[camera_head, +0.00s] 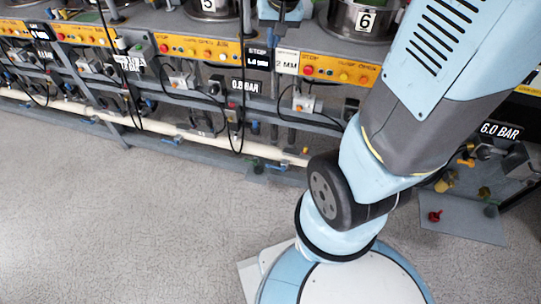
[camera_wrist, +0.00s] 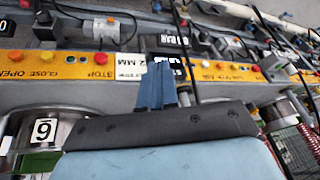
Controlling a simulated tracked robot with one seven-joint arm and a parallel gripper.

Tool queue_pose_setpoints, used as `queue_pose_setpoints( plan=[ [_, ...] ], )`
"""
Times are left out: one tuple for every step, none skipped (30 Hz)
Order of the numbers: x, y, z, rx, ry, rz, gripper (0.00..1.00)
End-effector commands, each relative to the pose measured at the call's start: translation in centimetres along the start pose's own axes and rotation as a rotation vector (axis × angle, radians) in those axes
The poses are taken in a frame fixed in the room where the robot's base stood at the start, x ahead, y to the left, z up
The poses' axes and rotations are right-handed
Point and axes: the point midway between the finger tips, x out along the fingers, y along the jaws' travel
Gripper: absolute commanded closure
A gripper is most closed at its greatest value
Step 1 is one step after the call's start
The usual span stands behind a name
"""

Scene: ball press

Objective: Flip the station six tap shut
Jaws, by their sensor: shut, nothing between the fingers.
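The station six pot (camera_head: 345,22) with its "6" label stands at the top of the head view; the wrist view is turned over, so its label (camera_wrist: 44,131) reads like a 9. My gripper (camera_head: 281,32) is at the top of the head view, in front of the station panels. In the wrist view its blue fingers (camera_wrist: 157,84) are together and empty, over the panel beside the "2 MM" card. A blue-handled tap (camera_head: 276,167) sits low on the pale pipe; I cannot tell whether it is station six's tap, or its lever position.
Yellow button panels (camera_head: 340,69) run along the grey rack, with hanging black cables and a pale pipe (camera_head: 200,134) below. A "0.8 BAR" sign (camera_head: 245,86) and a "6.0 BAR" sign (camera_head: 500,131) show. The floor (camera_head: 130,220) at left is clear. My arm covers the right side.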

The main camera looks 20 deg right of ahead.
Motion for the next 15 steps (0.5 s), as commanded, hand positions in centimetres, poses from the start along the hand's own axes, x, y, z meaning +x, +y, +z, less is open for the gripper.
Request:
queue_pose_setpoints(
  plan=[
    [1.7,-0.1,-0.4,0.015,-0.015,0.003,1.00],
    [2.6,-0.1,-0.6,0.025,-0.019,0.005,1.00],
    [3.8,-0.1,-0.9,0.037,-0.025,0.007,1.00],
    [4.7,-0.2,-1.1,0.046,-0.028,0.008,1.00],
    [5.7,-0.2,-1.2,0.055,-0.033,0.010,1.00],
    [6.9,-0.2,-1.4,0.068,-0.039,0.014,1.00],
    [7.9,-0.2,-1.5,0.078,-0.043,0.016,1.00],
    [8.8,-0.1,-1.6,0.087,-0.048,0.019,1.00],
    [10.1,-0.1,-1.7,0.099,-0.052,0.022,1.00],
    [11.1,-0.1,-1.7,0.109,-0.057,0.025,1.00],
    [12.0,-0.1,-1.8,0.119,-0.059,0.028,1.00],
    [13.3,0.0,-1.8,0.131,-0.064,0.032,1.00],
    [14.3,0.1,-1.8,0.139,-0.068,0.036,1.00],
    [15.3,0.1,-1.7,0.148,-0.072,0.039,1.00],
    [16.6,0.2,-1.6,0.161,-0.078,0.044,1.00]
  ],
)
